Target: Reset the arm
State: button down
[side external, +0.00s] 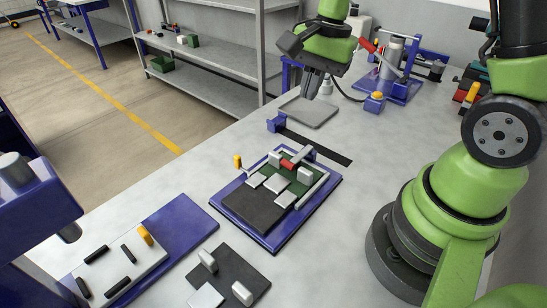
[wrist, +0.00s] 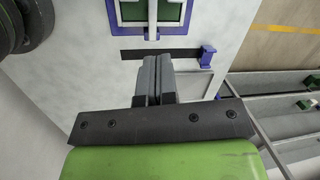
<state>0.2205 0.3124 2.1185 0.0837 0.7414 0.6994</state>
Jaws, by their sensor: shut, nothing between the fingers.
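My green arm's gripper (side external: 312,86) hangs above the far part of the grey workbench, over a flat grey plate (side external: 309,112). Its dark fingers point down and are together with nothing between them. In the wrist view the gripper (wrist: 154,62) also shows its two fingers side by side, shut and empty. The fingertips appear above the bench, apart from any object. The arm's middle links are out of frame in the side view.
A blue-framed fixture (side external: 262,238) with white blocks and a red piece stands mid-bench. A dark strip (side external: 318,148) lies behind it. A blue plate (side external: 180,235) and a dark plate (side external: 236,270) with white blocks lie in front. A blue-based device (side external: 400,90) stands at the back right.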

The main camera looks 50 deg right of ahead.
jog(key=s+a+r+n+t, duration=0.3)
jog(key=s+r+n, duration=0.2)
jog(key=s+r, duration=0.1)
jog(key=s+a+r+n+t, duration=0.2)
jog(key=s+a+r+n, duration=0.1)
jog(key=s+r+n, duration=0.3)
jog(key=shift+s+r+t, duration=0.2)
jog(key=shift+t, duration=0.2)
